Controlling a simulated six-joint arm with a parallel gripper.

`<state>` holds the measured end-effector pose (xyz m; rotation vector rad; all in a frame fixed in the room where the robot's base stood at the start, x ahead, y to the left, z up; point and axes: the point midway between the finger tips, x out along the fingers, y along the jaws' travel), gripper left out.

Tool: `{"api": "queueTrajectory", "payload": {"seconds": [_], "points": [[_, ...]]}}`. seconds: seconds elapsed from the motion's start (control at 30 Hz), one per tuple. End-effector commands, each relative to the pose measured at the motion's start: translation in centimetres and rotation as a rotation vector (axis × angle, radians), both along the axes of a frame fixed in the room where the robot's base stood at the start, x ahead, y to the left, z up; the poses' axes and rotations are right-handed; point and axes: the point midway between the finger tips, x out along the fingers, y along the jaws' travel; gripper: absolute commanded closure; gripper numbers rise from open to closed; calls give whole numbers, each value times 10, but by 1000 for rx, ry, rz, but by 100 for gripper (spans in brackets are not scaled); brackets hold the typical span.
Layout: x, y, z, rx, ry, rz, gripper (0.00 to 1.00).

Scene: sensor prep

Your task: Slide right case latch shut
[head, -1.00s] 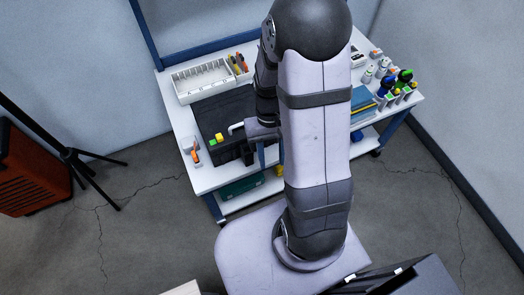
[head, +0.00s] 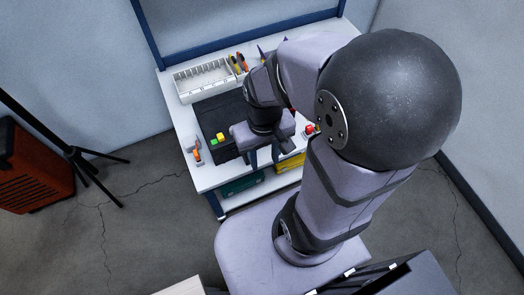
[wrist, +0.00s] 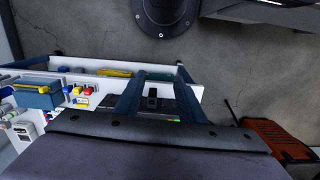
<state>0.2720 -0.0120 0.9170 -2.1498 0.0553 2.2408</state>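The dark case (head: 209,110) lies on the white workbench in the head view, with my arm over its right side. In the wrist view a small black block (wrist: 152,99) shows between my fingers. It may be the right latch, but I cannot tell for sure or how it is set. My gripper (head: 264,157) points down at the case's front right edge in the head view. Its two blue fingers are apart in the wrist view (wrist: 158,75), with a visible gap around the block. I see no finger clearly touching it. The left latch is not clear.
A green and yellow block pair (head: 217,138) sits at the case's front left. A white divided tray (head: 203,80) stands behind it. An orange-handled item (head: 197,152) lies at the bench's left edge. A red button box (head: 311,129) is right of my gripper.

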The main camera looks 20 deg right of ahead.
Motion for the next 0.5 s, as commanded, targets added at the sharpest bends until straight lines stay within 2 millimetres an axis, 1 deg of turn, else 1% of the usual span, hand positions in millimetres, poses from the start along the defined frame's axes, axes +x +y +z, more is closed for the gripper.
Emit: {"api": "queueTrajectory", "payload": {"seconds": [0.03, 0.13, 0.5], "points": [[2, 1, 4, 0, -12, 6, 64], [4, 3, 8, -1, -21, 17, 64], [5, 5, 10, -1, -26, 23, 64]]}}
